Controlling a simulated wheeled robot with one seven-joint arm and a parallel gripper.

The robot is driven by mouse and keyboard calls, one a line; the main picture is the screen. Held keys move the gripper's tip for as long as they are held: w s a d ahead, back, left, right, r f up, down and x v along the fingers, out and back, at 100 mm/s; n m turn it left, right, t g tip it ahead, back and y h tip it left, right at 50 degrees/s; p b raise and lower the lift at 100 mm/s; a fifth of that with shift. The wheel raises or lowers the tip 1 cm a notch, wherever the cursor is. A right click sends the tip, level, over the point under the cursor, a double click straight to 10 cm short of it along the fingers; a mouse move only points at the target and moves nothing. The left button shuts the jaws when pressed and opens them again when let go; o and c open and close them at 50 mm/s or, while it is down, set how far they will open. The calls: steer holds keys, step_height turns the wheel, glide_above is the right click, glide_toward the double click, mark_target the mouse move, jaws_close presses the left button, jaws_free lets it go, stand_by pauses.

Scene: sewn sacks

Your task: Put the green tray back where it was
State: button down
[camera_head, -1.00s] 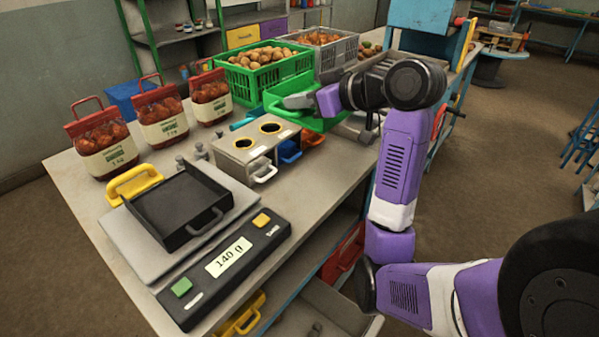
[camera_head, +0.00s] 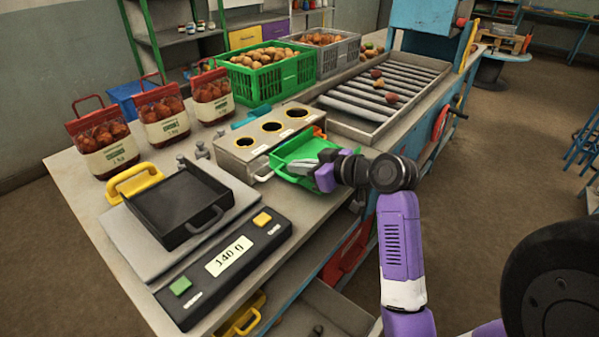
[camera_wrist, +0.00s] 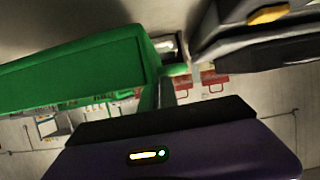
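The green tray (camera_head: 290,150) is in my gripper (camera_head: 302,168), just in front of the right part of a metal stand (camera_head: 238,150) with three round holes in its top. The tray also fills the upper left of the wrist view (camera_wrist: 75,72). My gripper appears shut on the tray's green handle (camera_wrist: 176,70), with a dark finger beside it. The tray hides much of the stand's front openings. Whether the tray touches the stand or the table, I cannot tell.
A white handle (camera_head: 262,174) shows at the stand's left opening. A scale (camera_head: 222,262) with a black tray (camera_head: 180,205) stands in front left. Red sacks (camera_head: 160,115) line the left side. A green crate (camera_head: 268,76) and rollers (camera_head: 385,92) lie behind.

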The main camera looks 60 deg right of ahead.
steer(key=shift+f, duration=0.75)
steer(key=shift+f+b, duration=0.3)
steer(key=shift+f, duration=0.1)
steer(key=c, duration=1.6)
jaws_free()
steer(key=shift+r, duration=0.15)
steer(key=v, duration=1.2)
steer(key=shift+r, duration=0.2)
